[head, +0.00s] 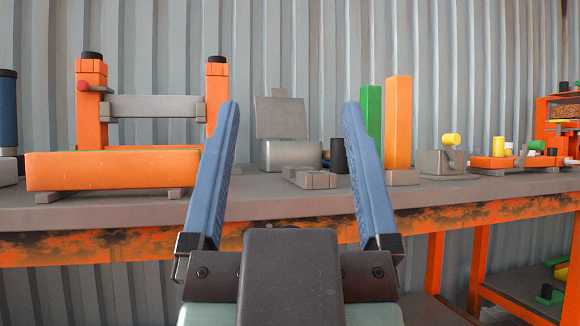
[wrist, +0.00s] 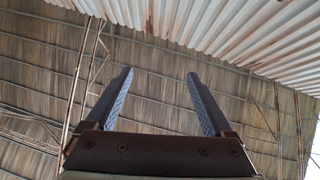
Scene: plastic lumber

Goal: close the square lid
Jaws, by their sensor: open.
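The square lid (head: 282,117) is a grey plate standing open, close to upright, at the back of a small grey box (head: 290,155) on the bench. A small tab shows on the lid's top edge. My gripper (head: 291,108) is open and empty, with its two blue fingers pointing up and spread wide. In the head view the lid and box appear between the fingers, farther away on the bench. In the wrist view my gripper (wrist: 158,75) points toward the roof, and neither lid nor box shows.
An orange frame (head: 115,165) stands left of the box. A black cylinder (head: 338,155), a green post (head: 371,118) and an orange post (head: 398,122) stand to its right. A low grey block (head: 310,177) lies in front. The bench edge (head: 130,245) runs across.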

